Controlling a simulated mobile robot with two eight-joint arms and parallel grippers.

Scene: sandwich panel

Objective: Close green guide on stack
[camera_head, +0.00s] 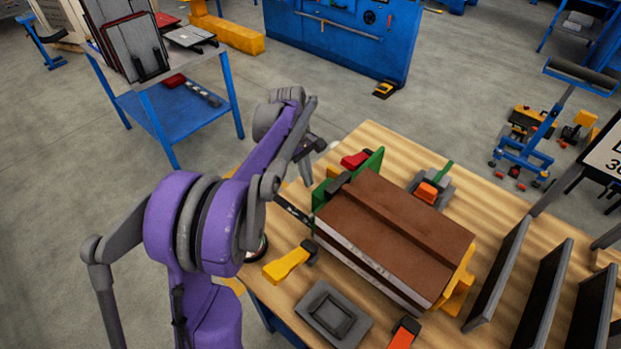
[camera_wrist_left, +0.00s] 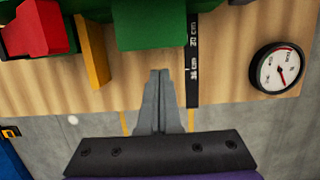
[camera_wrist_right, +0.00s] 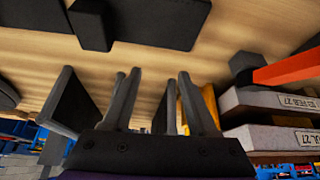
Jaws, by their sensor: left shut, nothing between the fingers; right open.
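The stack (camera_head: 400,230) is a brown-topped layered block on the wooden table; its pale labelled side also shows in the right wrist view (camera_wrist_right: 275,102). The green guide (camera_head: 372,163) stands at the stack's far-left end, partly hidden by the stack and my arm. In the left wrist view, a green part (camera_wrist_left: 150,22) lies just beyond my left fingertips. My left gripper (camera_wrist_left: 160,72) is shut and empty, at the table's edge, with a visible gap to the green part. My right gripper (camera_wrist_right: 157,78) is open and empty, near dark upright plates; it is outside the head view.
A black ruler (camera_wrist_left: 192,60) and a round gauge (camera_wrist_left: 277,70) are right of my left fingers. A yellow-handled clamp (camera_head: 288,261) and a grey tray (camera_head: 328,314) lie in front of the stack. Dark upright plates (camera_head: 497,275) stand to its right.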

